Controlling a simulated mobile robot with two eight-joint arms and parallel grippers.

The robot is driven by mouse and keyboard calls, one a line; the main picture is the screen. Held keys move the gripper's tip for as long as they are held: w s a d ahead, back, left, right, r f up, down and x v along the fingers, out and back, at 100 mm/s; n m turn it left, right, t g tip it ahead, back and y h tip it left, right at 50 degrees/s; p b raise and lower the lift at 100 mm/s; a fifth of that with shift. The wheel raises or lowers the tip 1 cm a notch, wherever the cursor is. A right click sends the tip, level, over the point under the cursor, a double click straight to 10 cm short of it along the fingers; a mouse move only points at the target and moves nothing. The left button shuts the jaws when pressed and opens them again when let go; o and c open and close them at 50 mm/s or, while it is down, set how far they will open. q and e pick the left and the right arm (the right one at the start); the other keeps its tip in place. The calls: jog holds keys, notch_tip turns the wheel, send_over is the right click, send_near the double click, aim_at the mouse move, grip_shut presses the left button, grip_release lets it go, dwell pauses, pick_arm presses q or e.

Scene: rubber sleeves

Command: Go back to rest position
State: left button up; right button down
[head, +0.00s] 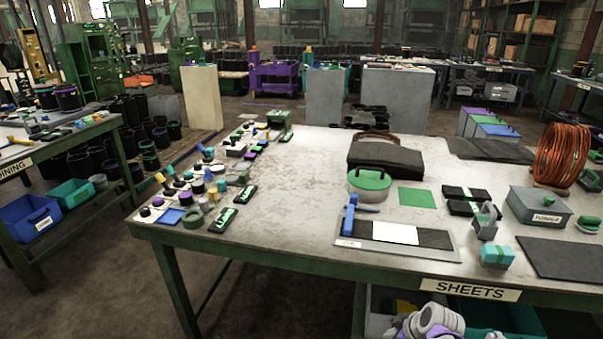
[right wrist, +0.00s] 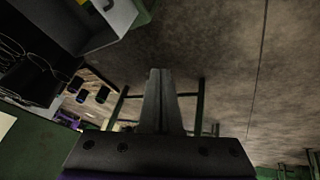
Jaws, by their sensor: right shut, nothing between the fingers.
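My right gripper (head: 432,322) shows at the bottom edge of the head view, low in front of the table's front edge and below the SHEETS label. In the right wrist view its two fingers (right wrist: 159,75) lie together, shut and empty, with the floor beyond them. It touches no object that I can see. My left gripper is not in the head view.
The large worktable (head: 310,180) fills the middle, with a green-lidded pot (head: 369,181), a black case (head: 386,158), a copper coil (head: 562,157) and several small parts on top. Brown floor (head: 80,290) is open at the lower left.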

jog(key=s+a+r+m+h, duration=0.1)
jog(key=s+a+r+m, duration=0.15)
jog(key=s, duration=0.65)
jog(key=s+a+r+m+g, duration=0.15)
jog(key=s+m, duration=0.25)
jog(key=s, duration=0.6)
jog(key=s+a+r+m+t+h, duration=0.1)
jog(key=s+a+m, duration=0.15)
jog(key=s, duration=0.65)
pick_arm(q)
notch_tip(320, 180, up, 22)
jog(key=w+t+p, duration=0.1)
jog(key=p, duration=1.8)
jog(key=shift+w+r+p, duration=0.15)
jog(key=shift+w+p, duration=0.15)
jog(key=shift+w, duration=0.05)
pick_arm(e)
notch_tip(320, 180, up, 23)
jog(key=shift+w+f, duration=0.2)
jog(key=shift+w, duration=0.25)
jog(key=shift+d, duration=0.1)
